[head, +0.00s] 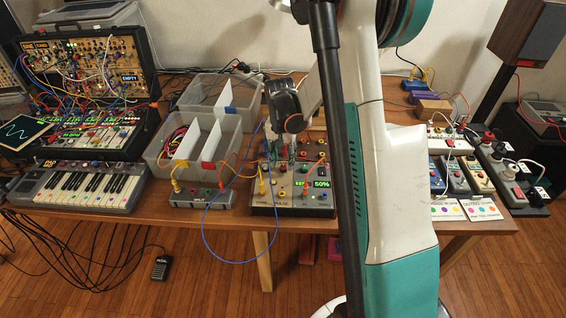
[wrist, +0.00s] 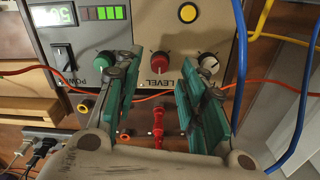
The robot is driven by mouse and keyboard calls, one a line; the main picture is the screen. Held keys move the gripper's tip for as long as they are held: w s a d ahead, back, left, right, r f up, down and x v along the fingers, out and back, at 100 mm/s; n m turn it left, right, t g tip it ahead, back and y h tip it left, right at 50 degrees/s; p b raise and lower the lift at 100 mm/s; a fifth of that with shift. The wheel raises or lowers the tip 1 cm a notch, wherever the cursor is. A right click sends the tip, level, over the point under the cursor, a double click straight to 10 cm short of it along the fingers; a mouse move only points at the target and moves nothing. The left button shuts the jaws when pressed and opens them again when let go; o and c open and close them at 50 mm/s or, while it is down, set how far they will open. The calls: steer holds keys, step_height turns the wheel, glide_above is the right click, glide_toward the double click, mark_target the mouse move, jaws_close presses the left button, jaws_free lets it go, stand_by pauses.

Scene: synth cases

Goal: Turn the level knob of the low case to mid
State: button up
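The low grey case (head: 290,211) stands at the table's front edge in the head view, with its lit 50% display (head: 321,184). In the wrist view its panel (wrist: 140,25) shows green level bars (wrist: 102,13), a rocker switch (wrist: 64,56) and a row of green, red and white knobs. The red knob (wrist: 160,62) lies beside the word LEVEL. My gripper (wrist: 153,75) is open, with its teal fingers on either side of the red knob in the picture. I cannot tell whether they touch it. My arm hides part of the case in the head view.
Blue (wrist: 240,70) and yellow cables hang right of my fingers. An orange cable (wrist: 60,82) crosses behind them, and a red plug (wrist: 157,120) sits between them. A small split box (head: 200,198) and a clear divided bin (head: 165,150) stand left of the case.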

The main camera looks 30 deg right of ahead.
mark_target(282, 166)
step_height(282, 166, up, 10)
steer(key=shift+a, duration=0.15)
steer(key=shift+w+f, duration=0.1)
stand_by(0.4)
